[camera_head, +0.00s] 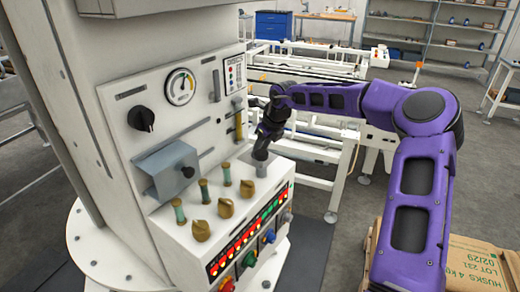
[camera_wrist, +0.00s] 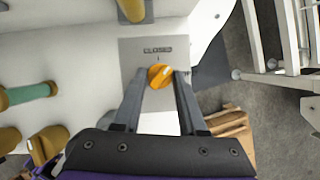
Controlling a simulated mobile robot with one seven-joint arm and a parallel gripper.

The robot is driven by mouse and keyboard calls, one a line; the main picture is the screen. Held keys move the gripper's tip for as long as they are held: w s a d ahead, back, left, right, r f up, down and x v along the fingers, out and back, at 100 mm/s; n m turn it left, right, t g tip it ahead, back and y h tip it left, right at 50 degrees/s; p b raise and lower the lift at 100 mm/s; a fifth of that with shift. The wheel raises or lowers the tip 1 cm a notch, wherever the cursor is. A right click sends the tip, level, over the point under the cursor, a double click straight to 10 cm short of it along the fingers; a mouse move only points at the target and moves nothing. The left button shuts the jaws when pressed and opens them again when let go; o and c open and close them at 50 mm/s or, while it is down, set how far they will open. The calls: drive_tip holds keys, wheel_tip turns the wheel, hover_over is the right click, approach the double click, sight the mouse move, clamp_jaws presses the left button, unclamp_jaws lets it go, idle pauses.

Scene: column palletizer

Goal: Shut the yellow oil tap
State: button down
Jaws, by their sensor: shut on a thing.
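The yellow oil tap (camera_wrist: 160,76) sits on a grey plate (camera_wrist: 133,52) in the wrist view. The plate reads "CLOSED" above a short mark. The tap's handle looks slightly slanted, its upper end near the mark; its exact angle is hard to tell. My gripper (camera_wrist: 157,79) has one finger on each side of the tap and is shut on it. In the head view my gripper (camera_head: 262,150) points down at the right end of the panel's ledge and hides the tap.
Several brown knobs (camera_head: 225,208) and green-bodied parts (camera_head: 204,191) stand on the ledge left of my gripper. A yellow tube (camera_head: 238,126) is on the upright panel behind it. Lit buttons line the ledge's front. A cardboard box (camera_head: 470,263) lies at the lower right.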

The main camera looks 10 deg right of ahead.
drive_tip(key=n+g+y, duration=0.1)
drive_tip(key=n, duration=0.3)
drive_tip(key=shift+w+d+f, duration=0.1)
drive_tip(key=shift+d, duration=0.05)
drive_tip(key=n+g, duration=0.1)
drive_tip(key=n, duration=0.3)
drive_tip(key=shift+w+n+g+y, duration=0.1)
drive_tip(key=shift+n+g+y, duration=0.2)
drive_tip(key=shift+g+y, duration=0.1)
drive_tip(key=shift+d, duration=0.1)
drive_tip(key=shift+c, duration=2.3)
unclamp_jaws()
drive_tip(key=v, duration=1.7)
drive_tip(key=shift+w+r, duration=0.15)
drive_tip(key=shift+r, duration=0.1)
drive_tip(key=shift+f, duration=0.1)
